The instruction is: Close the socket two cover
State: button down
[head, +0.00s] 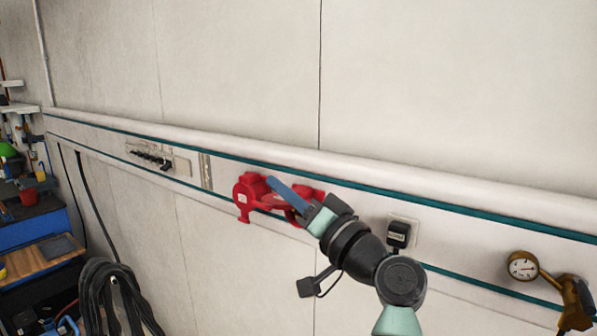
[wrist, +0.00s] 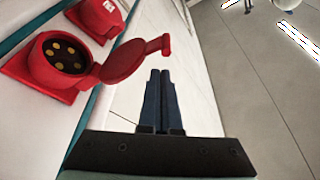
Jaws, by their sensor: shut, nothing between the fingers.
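Two red wall sockets show in the wrist view. The nearer socket (wrist: 62,57) is uncovered, with brass contacts inside its round mouth. Its hinged red cover (wrist: 122,60) stands open to the side, with a tab on an arm pointing at my fingers. The other socket (wrist: 100,17) has its cover shut and bears a small white label, too small to read. My gripper (wrist: 160,72) is shut and empty, its dark blue fingertips just below the cover's tab; contact is unclear. In the head view my gripper (head: 271,181) crosses the red sockets (head: 247,199) and partly hides them.
A black plug box (head: 398,234) is on the wall right of my arm, and a brass gauge (head: 522,266) is further right. A row of black valves or switches (head: 150,157) sits left. A black hose coil (head: 105,290) hangs below left. The wall above the rail is clear.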

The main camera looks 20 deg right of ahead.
aim_at(269, 207)
jog(key=shift+s+a+f+p, duration=0.5)
jog(key=shift+a+f, duration=0.2)
jog(key=shift+f, duration=0.15)
jog(key=shift+f+b, duration=0.1)
jog(key=shift+b, duration=0.2)
jog(key=f+n+b, duration=0.1)
jog(key=b, duration=0.3)
jog(key=shift+f+b, duration=0.25)
jog(key=shift+b, duration=0.05)
jog(key=w+d+f+n+g+y+b, duration=0.1)
jog(key=w+d+f+n+y+b, duration=0.1)
jog(key=b, duration=0.9)
jog(key=w+d+f+n+y+b, duration=0.2)
jog(key=d+f+n+y+b, duration=0.1)
jog(key=f+n+b, duration=0.4)
jog(key=shift+d+n+g+b, duration=0.45)
jog(key=shift+n+b, duration=0.75)
jog(key=shift+b, duration=0.85)
jog(key=shift+d+f, duration=0.1)
jog(key=shift+f, duration=0.1)
